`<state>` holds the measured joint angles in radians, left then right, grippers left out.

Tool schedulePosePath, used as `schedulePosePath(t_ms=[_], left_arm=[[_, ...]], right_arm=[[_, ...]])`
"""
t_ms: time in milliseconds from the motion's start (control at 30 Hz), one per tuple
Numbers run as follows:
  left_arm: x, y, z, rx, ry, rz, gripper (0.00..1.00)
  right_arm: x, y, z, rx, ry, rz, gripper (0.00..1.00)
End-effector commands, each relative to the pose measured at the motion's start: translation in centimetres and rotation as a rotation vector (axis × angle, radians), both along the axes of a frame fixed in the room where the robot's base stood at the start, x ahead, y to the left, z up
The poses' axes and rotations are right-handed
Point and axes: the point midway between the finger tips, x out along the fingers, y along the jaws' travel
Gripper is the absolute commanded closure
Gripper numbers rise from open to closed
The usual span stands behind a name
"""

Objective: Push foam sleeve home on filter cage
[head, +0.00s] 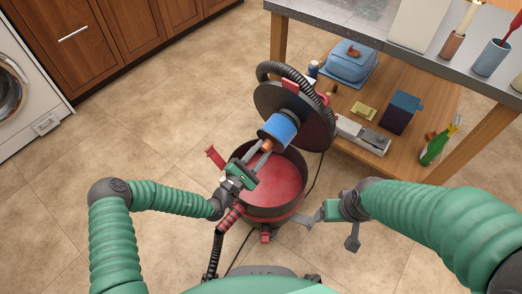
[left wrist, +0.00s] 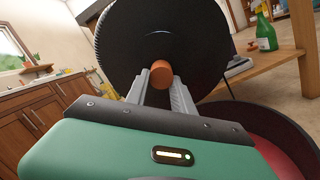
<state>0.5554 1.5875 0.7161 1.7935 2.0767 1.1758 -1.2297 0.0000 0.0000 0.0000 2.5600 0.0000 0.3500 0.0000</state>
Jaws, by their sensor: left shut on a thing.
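The blue foam sleeve (head: 278,131) sits around the filter cage, which is mostly hidden, under the tilted black lid (head: 312,132). An orange stub (head: 266,146) sticks out at the sleeve's lower end. My left gripper (head: 263,151) is shut on this stub, which also shows between its fingertips in the left wrist view (left wrist: 161,74). Behind the stub there is a large dark round face (left wrist: 205,45); the blue sleeve is not clear in that view. My right gripper (head: 331,230) has its fingers spread and empty, right of the red drum (head: 271,212).
The open drum stands on the tiled floor below the lid. A black hose (head: 291,72) arches over the lid. A wooden shelf (head: 352,96) at the right carries a blue case, boxes and a green bottle (head: 437,148). Floor at the left is clear.

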Motion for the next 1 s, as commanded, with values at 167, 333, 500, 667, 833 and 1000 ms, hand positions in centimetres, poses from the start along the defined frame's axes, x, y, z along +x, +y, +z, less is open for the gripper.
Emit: schedulePosePath(t_ms=[167,333,500,667,833,1000], left_arm=[[0.0,0.0,0.0,0.000,0.000,0.000,1.00],[0.1,-0.1,0.2,-0.001,0.001,0.000,1.00],[0.2,-0.2,0.2,0.000,0.001,0.000,1.00],[0.3,-0.3,0.2,0.000,0.001,0.000,1.00],[0.3,-0.3,0.1,-0.001,0.001,0.000,1.00],[0.3,-0.3,0.2,-0.001,0.001,0.000,1.00]], right_arm=[[0.0,0.0,0.0,0.000,0.000,0.000,0.24],[0.0,0.0,0.4,0.000,0.000,0.000,0.24],[0.0,0.0,0.8,0.000,0.000,0.000,0.24],[0.0,0.0,1.0,0.000,0.000,0.000,0.24],[0.0,0.0,0.9,0.000,0.000,0.000,0.24],[0.0,0.0,1.1,0.000,0.000,0.000,0.24]])
